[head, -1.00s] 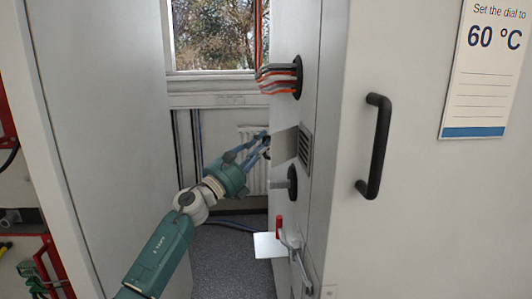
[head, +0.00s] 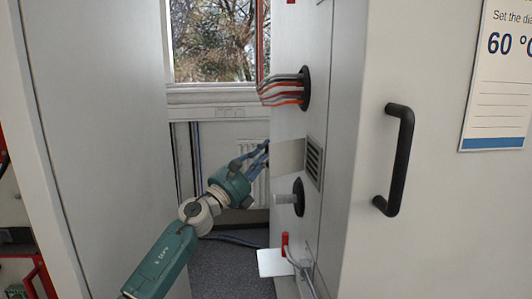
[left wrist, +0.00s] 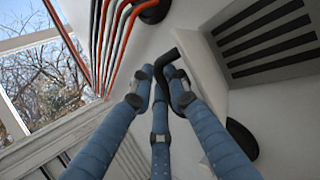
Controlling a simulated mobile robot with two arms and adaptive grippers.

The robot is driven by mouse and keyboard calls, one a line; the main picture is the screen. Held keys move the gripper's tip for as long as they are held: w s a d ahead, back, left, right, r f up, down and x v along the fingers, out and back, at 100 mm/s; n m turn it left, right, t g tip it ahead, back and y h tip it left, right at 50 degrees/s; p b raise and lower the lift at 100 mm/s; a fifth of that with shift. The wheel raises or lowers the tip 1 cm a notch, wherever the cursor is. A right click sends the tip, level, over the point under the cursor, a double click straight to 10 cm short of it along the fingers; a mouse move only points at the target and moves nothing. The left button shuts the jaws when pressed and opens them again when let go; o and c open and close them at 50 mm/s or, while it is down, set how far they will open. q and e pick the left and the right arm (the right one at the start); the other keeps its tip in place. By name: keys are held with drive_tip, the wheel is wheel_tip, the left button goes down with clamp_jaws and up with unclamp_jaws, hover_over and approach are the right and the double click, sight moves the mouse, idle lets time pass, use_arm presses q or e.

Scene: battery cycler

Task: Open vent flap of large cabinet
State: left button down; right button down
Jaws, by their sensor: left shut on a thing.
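The large cabinet (head: 345,120) fills the right of the head view. On its side wall is a slotted vent (head: 314,162), which also shows in the left wrist view (left wrist: 270,45). A pale vent flap (head: 288,157) stands out from the wall beside the vent, leaving the slots uncovered. My left gripper (head: 264,150) is at the flap's outer edge. In the left wrist view its blue fingers (left wrist: 160,82) are closed around a black bent handle (left wrist: 168,57). The fingers partly hide the handle. My right gripper is not in view.
Red and grey cables (head: 283,91) enter the cabinet above the flap. Another cabinet wall (head: 100,130) bounds the narrow gap on the left. A black door handle (head: 397,160) is at the right.

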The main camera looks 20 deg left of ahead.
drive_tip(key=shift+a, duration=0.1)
use_arm(q)
drive_tip(key=c, duration=2)
unclamp_jaws()
drive_tip(key=shift+f, duration=0.1)
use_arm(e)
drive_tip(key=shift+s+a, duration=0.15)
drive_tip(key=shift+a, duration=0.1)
use_arm(q)
drive_tip(key=shift+s, duration=0.1)
drive_tip(key=v, duration=1.1)
drive_tip(key=shift+s+a+f, duration=0.15)
drive_tip(key=shift+s+f, duration=0.05)
drive_tip(key=shift+s, duration=0.1)
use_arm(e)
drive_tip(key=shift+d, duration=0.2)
use_arm(q)
drive_tip(key=shift+w+f, duration=0.1)
